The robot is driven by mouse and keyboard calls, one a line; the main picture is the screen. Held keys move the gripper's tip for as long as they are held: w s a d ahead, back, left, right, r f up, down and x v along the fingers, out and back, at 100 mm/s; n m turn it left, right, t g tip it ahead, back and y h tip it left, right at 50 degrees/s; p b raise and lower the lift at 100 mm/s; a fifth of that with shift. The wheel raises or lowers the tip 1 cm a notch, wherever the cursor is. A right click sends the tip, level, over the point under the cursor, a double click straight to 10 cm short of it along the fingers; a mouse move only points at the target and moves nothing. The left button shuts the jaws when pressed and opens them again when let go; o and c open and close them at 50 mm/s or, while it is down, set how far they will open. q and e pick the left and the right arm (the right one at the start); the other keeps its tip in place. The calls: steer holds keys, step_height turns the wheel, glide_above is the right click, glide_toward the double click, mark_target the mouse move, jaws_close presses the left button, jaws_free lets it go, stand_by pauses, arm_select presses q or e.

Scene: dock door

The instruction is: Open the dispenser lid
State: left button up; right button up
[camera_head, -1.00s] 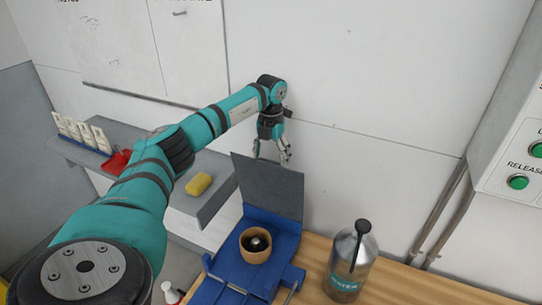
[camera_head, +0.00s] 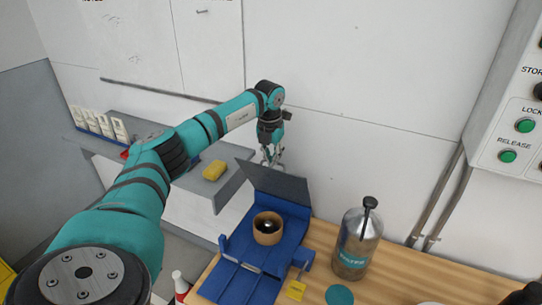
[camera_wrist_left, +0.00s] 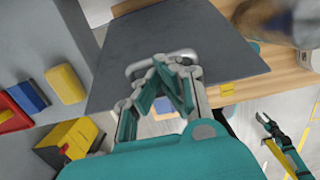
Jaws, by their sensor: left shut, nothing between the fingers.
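The blue dispenser (camera_head: 238,251) stands on the wooden bench with a brown roll (camera_head: 267,236) in it. Its dark grey lid (camera_head: 275,183) is raised and leans back toward the wall. In the left wrist view the lid's outer face (camera_wrist_left: 225,45) shows with a silver bar handle (camera_wrist_left: 178,53). My left gripper (camera_head: 272,163) is behind the lid's upper edge, its fingertips (camera_wrist_left: 172,62) shut and empty at the handle; I cannot tell if they touch it. In the left wrist view my right gripper (camera_wrist_left: 266,121) is small at the right, its finger gap unclear.
A metal bottle (camera_head: 357,243) stands right of the dispenser. A yellow tag (camera_head: 296,290) and a teal disc (camera_head: 339,295) are at the front. A yellow sponge (camera_head: 214,170) lies on the grey shelf (camera_head: 190,187) at left. The wall is close behind the lid.

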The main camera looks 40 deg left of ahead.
arm_select(q)
steer(key=shift+o, duration=1.2)
steer(key=shift+d+r, duration=0.2)
steer(key=shift+r, duration=0.1)
steer(key=shift+o, duration=1)
steer(key=shift+w+a+f, duration=0.1)
steer(key=shift+w+f, duration=0.2)
steer(key=shift+w, duration=0.35)
steer(key=shift+o, duration=1.2)
steer(key=shift+w+a+f, duration=0.1)
steer(key=shift+w+f, duration=0.25)
steer(key=shift+w, duration=0.2)
steer(key=o, duration=0.7)
steer(key=shift+s+r, duration=0.1)
steer(key=shift+s, duration=0.1)
steer(key=shift+o, duration=0.8)
steer(key=shift+w, duration=0.1)
steer(key=o, duration=0.4)
steer(key=shift+w+a+f, duration=0.2)
steer(key=shift+w, duration=0.15)
steer(key=r, duration=0.4)
steer(key=s+r, duration=0.1)
steer(key=r, duration=0.7)
steer(key=shift+s+d+r, duration=0.2)
steer(key=shift+s, duration=0.15)
arm_select(e)
steer(key=shift+w+a, duration=0.3)
steer(key=shift+w, duration=0.45)
